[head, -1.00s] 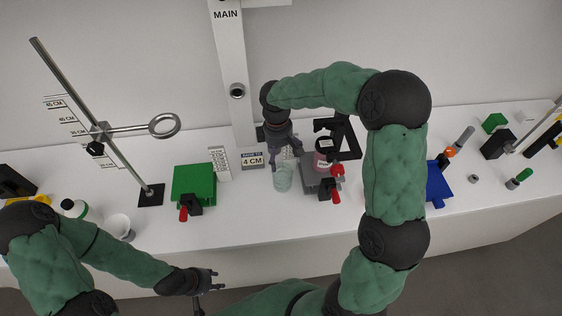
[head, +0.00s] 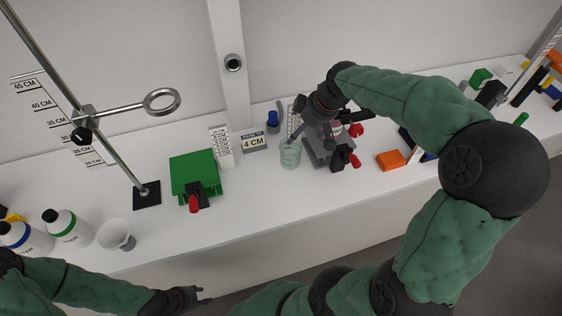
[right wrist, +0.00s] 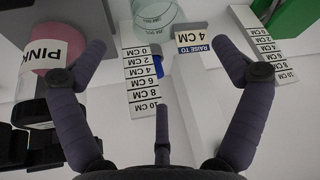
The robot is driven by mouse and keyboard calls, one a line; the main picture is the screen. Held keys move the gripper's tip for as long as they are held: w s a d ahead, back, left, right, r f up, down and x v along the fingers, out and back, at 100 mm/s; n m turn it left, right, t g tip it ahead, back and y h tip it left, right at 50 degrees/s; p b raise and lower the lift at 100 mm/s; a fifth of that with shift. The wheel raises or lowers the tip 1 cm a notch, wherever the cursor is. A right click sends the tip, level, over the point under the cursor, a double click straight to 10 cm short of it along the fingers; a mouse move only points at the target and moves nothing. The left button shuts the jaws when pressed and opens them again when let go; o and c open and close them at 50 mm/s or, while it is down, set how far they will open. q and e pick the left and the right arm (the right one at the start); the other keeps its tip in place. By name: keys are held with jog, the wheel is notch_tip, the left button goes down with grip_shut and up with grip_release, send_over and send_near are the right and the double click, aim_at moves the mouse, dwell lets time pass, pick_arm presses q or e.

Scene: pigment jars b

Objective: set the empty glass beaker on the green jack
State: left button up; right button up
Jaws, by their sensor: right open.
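The clear glass beaker (head: 290,154) stands empty on the white table, just left of a grey jack (head: 318,150). Its lower part shows at the top of the right wrist view (right wrist: 155,14). The green jack (head: 192,170) is farther left, with a red-tipped black knob in front; its green edge shows at the top right of the right wrist view (right wrist: 298,18). My right gripper (right wrist: 165,62) is open and empty, its fingers spread, behind and right of the beaker and apart from it. My left gripper (head: 206,294) is in front of the table, empty, fingertips slightly apart.
A pink jar (right wrist: 48,48) is close to one right finger. A "raise to 4 cm" sign (head: 254,141) and a scale card (head: 221,147) stand between green jack and beaker. A ring stand (head: 147,193) rises left. An orange block (head: 391,160) lies right.

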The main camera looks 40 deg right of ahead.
jog(key=b, duration=0.1)
send_near(291, 146)
jog(key=a, duration=0.2)
jog(key=x, duration=0.1)
jog(key=b+x, duration=0.1)
jog(key=x, duration=0.3)
jog(key=shift+s+a+f+b, duration=0.2)
jog(key=shift+s+a+b, duration=0.1)
jog(key=shift+s+b, duration=0.1)
jog(key=shift+w+f, duration=0.15)
jog(key=shift+f, duration=0.05)
jog(key=c, duration=1.3)
jog(key=shift+r, duration=0.2)
